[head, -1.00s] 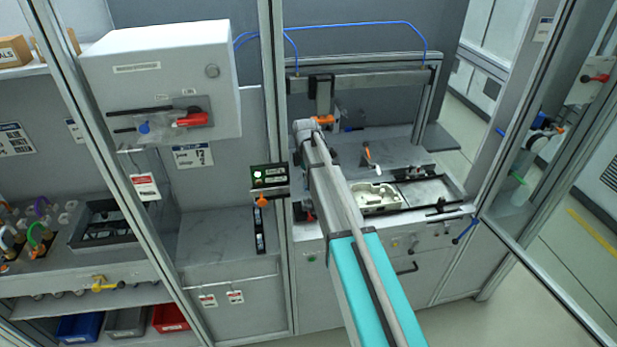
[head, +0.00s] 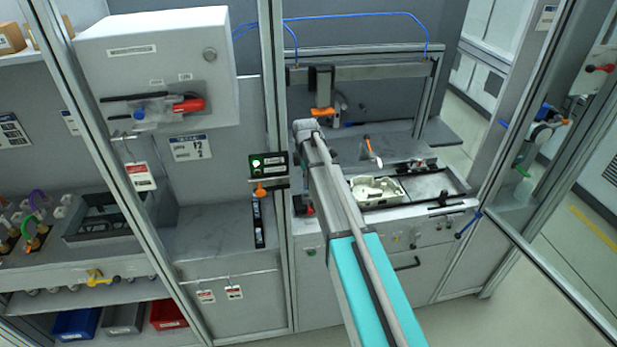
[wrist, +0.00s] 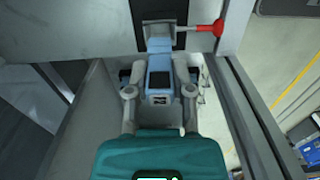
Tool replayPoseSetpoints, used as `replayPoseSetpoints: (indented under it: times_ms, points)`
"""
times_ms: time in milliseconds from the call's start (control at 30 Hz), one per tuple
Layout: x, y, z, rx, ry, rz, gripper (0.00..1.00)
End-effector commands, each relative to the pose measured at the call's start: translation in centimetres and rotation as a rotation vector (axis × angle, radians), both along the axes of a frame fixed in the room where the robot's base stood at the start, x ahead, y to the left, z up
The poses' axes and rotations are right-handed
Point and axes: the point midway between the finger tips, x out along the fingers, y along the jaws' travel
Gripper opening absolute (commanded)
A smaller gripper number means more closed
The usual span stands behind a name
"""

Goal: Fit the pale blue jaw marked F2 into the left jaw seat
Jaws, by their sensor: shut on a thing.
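In the wrist view the pale blue jaw (wrist: 159,64) stands between the two fingers of my gripper (wrist: 160,88), which is shut on it. The marking F2 cannot be read. The jaw's far end reaches up to a grey block on a dark square recess (wrist: 162,34). I cannot tell whether that is the left jaw seat, or whether the jaw touches it or is in front of it. In the head view my arm's end is at the left of the cell, and my fingers and the jaw are hidden behind my arm.
A red-handled lever (wrist: 217,28) sits right of the recess in the wrist view. In the head view, a crossbeam carriage (head: 321,82) with an orange part hangs above my arm's end. A pale tray (head: 378,190) lies right of my arm. A green-lit box (head: 268,164) stands left.

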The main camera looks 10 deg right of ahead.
Motion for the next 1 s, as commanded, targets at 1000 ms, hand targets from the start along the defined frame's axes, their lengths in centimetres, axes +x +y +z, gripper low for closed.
replayPoseSetpoints:
  times_ms: [1000]
  points:
    - [0.0,0.0,-3.6,0.000,0.000,0.000,0.00]
